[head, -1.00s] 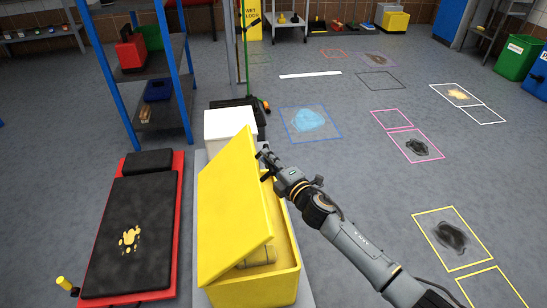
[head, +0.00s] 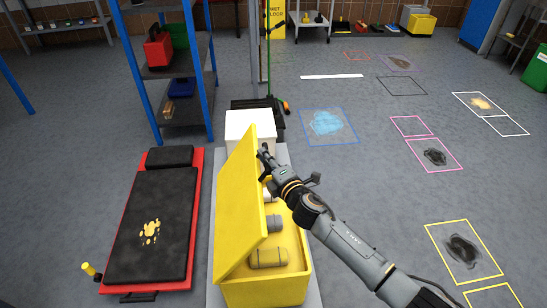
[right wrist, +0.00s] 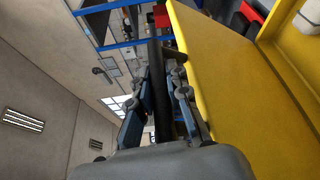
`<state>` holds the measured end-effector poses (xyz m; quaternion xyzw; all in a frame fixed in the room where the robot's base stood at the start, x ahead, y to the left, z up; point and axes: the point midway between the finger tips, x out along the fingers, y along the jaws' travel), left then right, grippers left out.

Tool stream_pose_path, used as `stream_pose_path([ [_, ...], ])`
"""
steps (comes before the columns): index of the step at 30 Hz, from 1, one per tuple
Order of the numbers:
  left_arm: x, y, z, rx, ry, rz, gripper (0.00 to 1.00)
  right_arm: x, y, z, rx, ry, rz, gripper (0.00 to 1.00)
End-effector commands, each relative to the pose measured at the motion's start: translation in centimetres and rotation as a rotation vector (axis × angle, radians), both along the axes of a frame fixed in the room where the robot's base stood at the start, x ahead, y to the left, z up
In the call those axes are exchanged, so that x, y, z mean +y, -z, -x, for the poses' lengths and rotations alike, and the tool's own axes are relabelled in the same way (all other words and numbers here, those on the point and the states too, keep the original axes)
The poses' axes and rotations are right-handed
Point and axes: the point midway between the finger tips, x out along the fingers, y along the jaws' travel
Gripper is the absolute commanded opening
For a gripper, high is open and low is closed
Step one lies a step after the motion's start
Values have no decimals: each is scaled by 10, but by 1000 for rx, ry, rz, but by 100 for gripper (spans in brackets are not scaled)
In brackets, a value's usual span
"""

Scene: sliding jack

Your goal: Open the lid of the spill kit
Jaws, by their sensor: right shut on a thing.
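The spill kit is a yellow box (head: 264,291) in the head view. Its yellow lid (head: 238,205) stands steeply raised along the box's left side, with the inside partly exposed. A tan roll (head: 268,258) and a grey roll (head: 274,223) lie inside. My right gripper (head: 264,158) is at the lid's far upper edge, on the box side. In the right wrist view its fingers are shut on a dark bar (right wrist: 158,80), which looks like the lid's handle, beside the yellow lid panel (right wrist: 218,85). My left gripper is not in view.
A white box (head: 248,130) stands just beyond the kit. A red-framed creeper with a black pad (head: 150,220) lies to the left. A blue-posted shelf (head: 168,70) stands behind it. The floor to the right is open, with taped outlines and spills.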

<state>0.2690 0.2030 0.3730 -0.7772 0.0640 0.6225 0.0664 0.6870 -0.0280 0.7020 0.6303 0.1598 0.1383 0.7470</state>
Motion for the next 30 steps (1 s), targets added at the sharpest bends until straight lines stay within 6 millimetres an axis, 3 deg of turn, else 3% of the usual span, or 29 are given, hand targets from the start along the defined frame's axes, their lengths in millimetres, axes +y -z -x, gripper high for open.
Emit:
stream_pose_path([
  [12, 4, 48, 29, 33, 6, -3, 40, 44, -24, 2, 0, -5, -7, 0],
  [30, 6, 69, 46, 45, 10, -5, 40, 106, -42, 4, -1, -3, -5, 0],
])
